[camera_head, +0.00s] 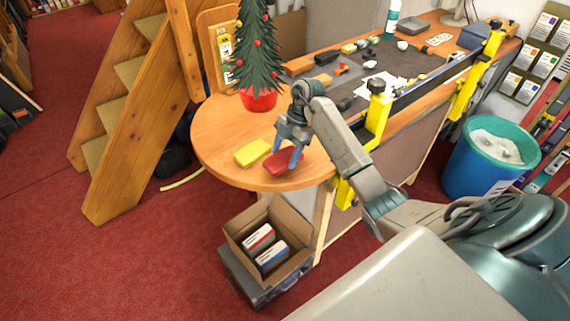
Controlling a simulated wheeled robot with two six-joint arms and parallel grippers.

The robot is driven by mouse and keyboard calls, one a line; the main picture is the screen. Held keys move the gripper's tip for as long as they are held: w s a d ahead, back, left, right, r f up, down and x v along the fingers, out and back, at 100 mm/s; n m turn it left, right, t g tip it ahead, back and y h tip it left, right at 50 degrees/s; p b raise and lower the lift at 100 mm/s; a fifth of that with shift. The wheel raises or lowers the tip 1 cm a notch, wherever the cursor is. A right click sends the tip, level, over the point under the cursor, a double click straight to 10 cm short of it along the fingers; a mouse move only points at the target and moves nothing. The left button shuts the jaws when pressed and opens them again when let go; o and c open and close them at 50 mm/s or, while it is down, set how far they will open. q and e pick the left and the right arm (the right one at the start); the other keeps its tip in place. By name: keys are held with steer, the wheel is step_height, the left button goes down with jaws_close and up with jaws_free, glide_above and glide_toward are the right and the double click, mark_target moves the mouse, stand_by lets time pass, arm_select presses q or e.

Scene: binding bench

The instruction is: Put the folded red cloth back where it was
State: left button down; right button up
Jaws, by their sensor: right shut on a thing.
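The folded red cloth (281,164) is at the front right part of the bench's rounded wooden end (222,138). My right gripper (286,157) comes in from the right and points down, shut on the cloth. Its fingers hide part of the cloth. I cannot tell whether the cloth touches the wood or is slightly above it. A folded yellow cloth (253,152) lies just left of the red one. My left gripper is not in view.
A small decorated tree in a red pot (259,99) stands behind the cloths. A yellow clamp (378,112) and long bar edge the bench. Dark mat with small tools lies farther back. An open cardboard box (232,223) is below the front edge; a blue bin (470,170) stands right.

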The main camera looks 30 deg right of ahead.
mark_target(287, 155)
step_height(287, 155, down, 3)
steer(key=shift+s+a+r+p, duration=0.1)
steer(key=shift+p, duration=0.55)
steer(key=shift+f, duration=0.25)
steer(key=o, duration=0.9)
steer(key=shift+r, duration=0.1)
